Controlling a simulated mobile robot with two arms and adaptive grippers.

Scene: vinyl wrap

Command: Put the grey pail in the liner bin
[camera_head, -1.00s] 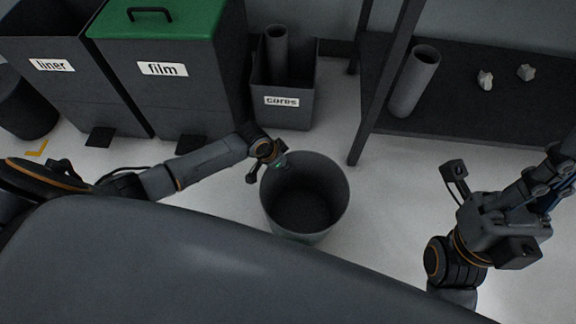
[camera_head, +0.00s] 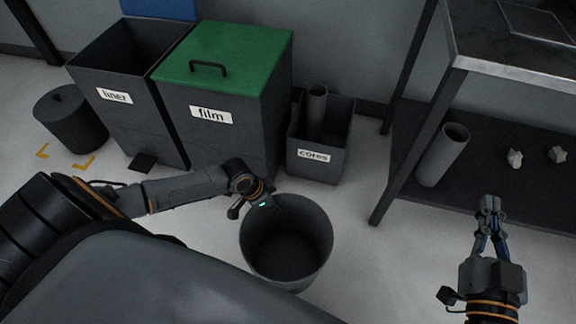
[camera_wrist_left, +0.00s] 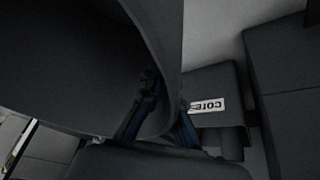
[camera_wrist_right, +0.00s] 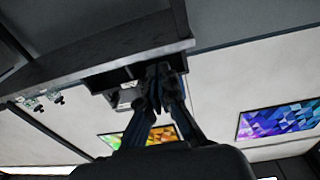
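The grey pail (camera_head: 312,240) is an open, empty-looking tub in front of my base in the head view. My left gripper (camera_head: 262,204) is at its upper-left rim. In the left wrist view my left gripper (camera_wrist_left: 168,105) has one finger inside the pail wall (camera_wrist_left: 160,35) and one outside, pinching the rim. Whether the pail touches the floor is unclear. The liner bin (camera_head: 125,120) is at the upper left, its top open, with a blue panel (camera_head: 158,8) behind it. My right gripper (camera_head: 490,204) is shut and empty, near the bench; its fingertips (camera_wrist_right: 160,82) meet.
The film bin (camera_head: 225,135) has a closed green lid. The cores bin (camera_head: 318,165) holds a tube and stands behind the pail. A dark round container (camera_head: 70,120) stands left of the liner bin. The bench (camera_head: 500,70) is at right. Floor (camera_head: 200,165) shows between pail and bins.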

